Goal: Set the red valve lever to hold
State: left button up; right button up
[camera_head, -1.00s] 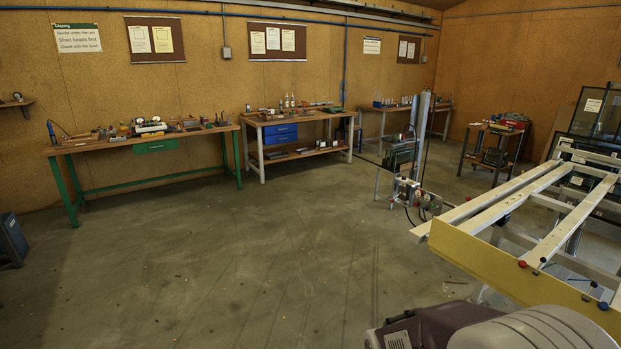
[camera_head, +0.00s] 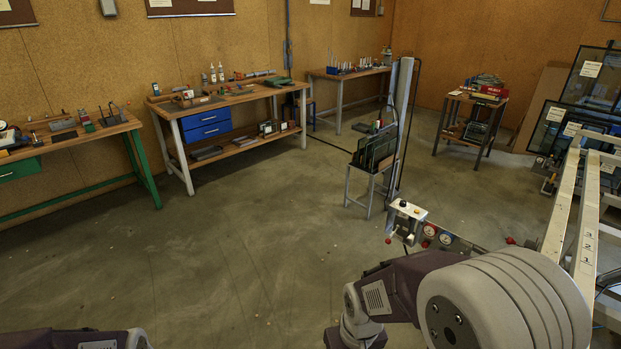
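A small valve panel (camera_head: 405,212) with a pale block and two round gauges (camera_head: 437,235) stands right of the image middle, at the foot of a tall upright post. Small red parts show on it, one at its lower left (camera_head: 388,240). Which of them is the red valve lever, and how it is set, is too small to tell. My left arm shows only at the bottom left edge. Both grippers are out of view.
The pale tilting frame (camera_head: 560,212) stands at the right. A small stand with dark glass panes (camera_head: 377,150) is behind the panel. Workbenches (camera_head: 215,103) line the back wall, and a dark cart (camera_head: 470,120) stands at back right. The concrete floor at left and middle is clear.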

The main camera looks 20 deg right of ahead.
aim_at(388, 241)
jog(key=i+z, duration=0.2)
jog(key=i, duration=0.25)
jog(key=i+j+z, duration=0.1)
jog(key=i+z, duration=0.15)
jog(key=i, duration=0.2)
jog(key=i+j+z, duration=0.2)
jog(key=i, duration=0.25)
jog(key=i+j+z, duration=0.2)
jog(key=i, duration=0.2)
jog(key=i+j+z, duration=0.1)
jog(key=i+z, duration=0.2)
jog(key=z, duration=0.2)
jog(key=i+j+z, duration=0.25)
jog(key=z, duration=0.2)
jog(key=i+j+z, duration=0.3)
jog(key=z, duration=0.2)
jog(key=i+j+z, duration=0.2)
jog(key=j+z, duration=0.3)
jog(key=i+j+z, duration=0.1)
jog(key=j+z, duration=0.25)
jog(key=z, duration=0.15)
jog(key=j+z, duration=0.85)
jog(key=j, duration=0.25)
jog(key=k+j+z, duration=0.1)
jog(key=j+z, duration=0.3)
jog(key=j, duration=0.3)
